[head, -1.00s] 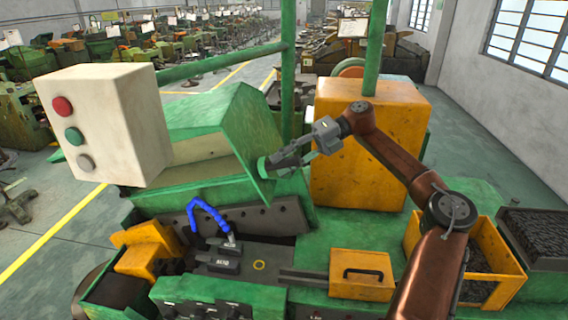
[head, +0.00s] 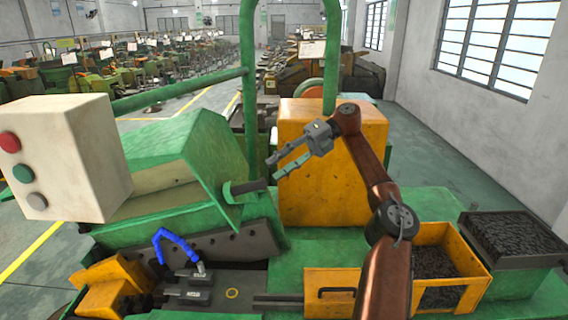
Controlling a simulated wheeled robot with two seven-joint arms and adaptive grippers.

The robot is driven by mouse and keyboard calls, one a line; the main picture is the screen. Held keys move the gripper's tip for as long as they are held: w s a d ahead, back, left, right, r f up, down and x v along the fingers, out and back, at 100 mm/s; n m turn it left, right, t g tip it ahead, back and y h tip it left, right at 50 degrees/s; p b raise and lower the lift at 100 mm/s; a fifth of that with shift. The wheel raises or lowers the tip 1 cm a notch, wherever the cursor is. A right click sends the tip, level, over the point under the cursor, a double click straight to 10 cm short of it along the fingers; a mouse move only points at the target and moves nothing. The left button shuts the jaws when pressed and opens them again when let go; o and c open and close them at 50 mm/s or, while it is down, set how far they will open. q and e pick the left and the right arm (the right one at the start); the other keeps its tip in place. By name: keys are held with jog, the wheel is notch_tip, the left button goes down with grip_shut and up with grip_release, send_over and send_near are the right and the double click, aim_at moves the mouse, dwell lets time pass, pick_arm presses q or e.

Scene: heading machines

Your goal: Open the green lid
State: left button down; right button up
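My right gripper (head: 274,168) is just above and right of the handle. Its two fingers are spread and point left, with nothing between them. It looks apart from the handle. My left gripper is not in view.
A white control box (head: 85,150) with red, green and grey buttons stands left of the lid. A yellow cabinet (head: 310,205) is behind my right gripper. A blue hose (head: 172,243) is below the lid. Bins of small dark parts (head: 510,237) stand at the right.

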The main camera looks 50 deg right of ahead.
jog(key=shift+v, duration=0.95)
jog(key=shift+a, duration=0.1)
